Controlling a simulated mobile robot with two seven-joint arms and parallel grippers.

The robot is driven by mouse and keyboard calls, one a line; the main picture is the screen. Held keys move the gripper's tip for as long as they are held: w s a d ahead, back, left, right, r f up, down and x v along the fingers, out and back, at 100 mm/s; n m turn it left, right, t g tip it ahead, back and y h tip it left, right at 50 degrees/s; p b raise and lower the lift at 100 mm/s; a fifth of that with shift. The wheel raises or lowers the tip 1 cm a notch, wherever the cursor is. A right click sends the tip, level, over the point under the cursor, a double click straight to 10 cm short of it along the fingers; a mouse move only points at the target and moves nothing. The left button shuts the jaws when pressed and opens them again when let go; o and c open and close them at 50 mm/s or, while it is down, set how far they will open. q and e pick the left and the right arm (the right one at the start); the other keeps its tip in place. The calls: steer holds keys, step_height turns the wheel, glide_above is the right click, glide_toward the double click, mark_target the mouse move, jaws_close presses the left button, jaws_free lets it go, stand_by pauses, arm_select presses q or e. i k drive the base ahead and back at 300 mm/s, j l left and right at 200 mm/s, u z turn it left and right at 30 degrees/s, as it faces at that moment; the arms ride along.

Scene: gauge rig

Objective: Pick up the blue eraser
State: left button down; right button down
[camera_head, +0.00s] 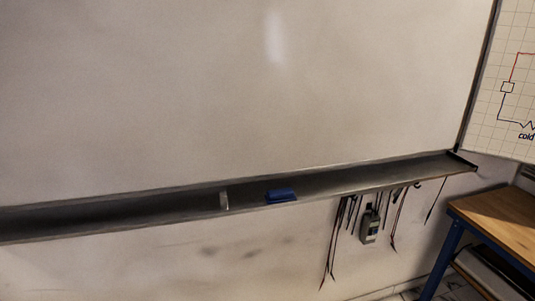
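The blue eraser (281,195) lies on the grey ledge (330,181) that runs along the bottom of the whiteboard (200,90). It sits near the middle of the picture, close to the ledge's front edge. Neither of my grippers shows in the head view.
A small pale upright piece (224,200) stands on the ledge left of the eraser. Cables and a handheld meter (370,226) hang below the ledge to the right. A wooden-topped bench (505,215) with blue legs stands at the right. The ledge's left part looks clear.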

mark_target(273, 196)
steer(key=i+l, duration=0.2)
steer(key=l, duration=0.15)
steer(key=i+l, duration=0.2)
steer(key=l, duration=0.2)
steer(key=i+l+u, duration=0.2)
steer(key=l+u, duration=0.15)
steer(key=l, duration=0.15)
steer(key=i+l+u, duration=0.2)
steer(key=k+l, duration=0.1)
